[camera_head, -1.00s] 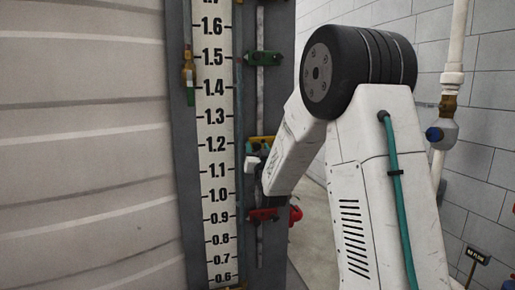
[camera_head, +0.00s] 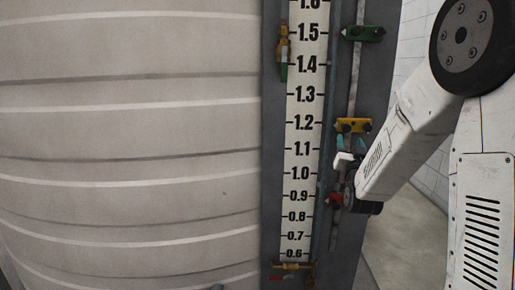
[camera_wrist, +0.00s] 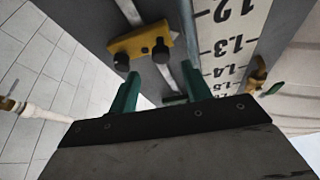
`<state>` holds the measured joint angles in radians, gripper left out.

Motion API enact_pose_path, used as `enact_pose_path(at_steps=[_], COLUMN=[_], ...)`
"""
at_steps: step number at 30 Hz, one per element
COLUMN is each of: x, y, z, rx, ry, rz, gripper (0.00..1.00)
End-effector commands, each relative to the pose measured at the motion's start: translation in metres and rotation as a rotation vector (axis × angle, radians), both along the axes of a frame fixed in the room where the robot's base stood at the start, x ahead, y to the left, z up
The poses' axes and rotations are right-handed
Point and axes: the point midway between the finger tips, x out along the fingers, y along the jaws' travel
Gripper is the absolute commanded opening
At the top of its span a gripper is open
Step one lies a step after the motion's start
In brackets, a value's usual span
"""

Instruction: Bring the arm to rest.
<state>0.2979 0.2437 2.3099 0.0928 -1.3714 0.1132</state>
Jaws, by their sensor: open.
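My gripper (camera_head: 351,146) is by the gauge board, just below a yellow slider block (camera_head: 352,125) on a vertical rod. Its teal fingers stand apart with nothing between them in the wrist view (camera_wrist: 160,90). The yellow block (camera_wrist: 143,43) with dark knobs shows beyond the fingertips, and I see no contact with it. My white arm comes down from the upper right in the head view and is still bent at the elbow.
A white level scale (camera_head: 305,130) stands left of the rod. A green pointer (camera_head: 362,34) is above and a red one (camera_head: 335,200) is below, close to my wrist. A ribbed tank wall (camera_head: 120,130) fills the left. Bare floor (camera_head: 405,225) shows on the right.

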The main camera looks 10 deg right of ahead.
Motion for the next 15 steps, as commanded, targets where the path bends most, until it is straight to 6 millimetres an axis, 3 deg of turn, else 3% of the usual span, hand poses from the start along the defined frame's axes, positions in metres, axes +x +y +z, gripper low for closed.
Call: enact_pose_path(at_steps=[5, 8, 12, 15], x=[0.008, 0.012, -0.004, -0.029], y=[-0.001, 0.000, 0.015, 0.035], z=[-0.025, -0.070, -0.120, -0.142], rx=[0.038, 0.101, 0.192, 0.244], ry=[0.123, 0.321, 0.634, 0.843], rz=[0.006, 0.017, 0.051, 0.086], gripper=[0.49, 0.49, 0.49, 0.49])
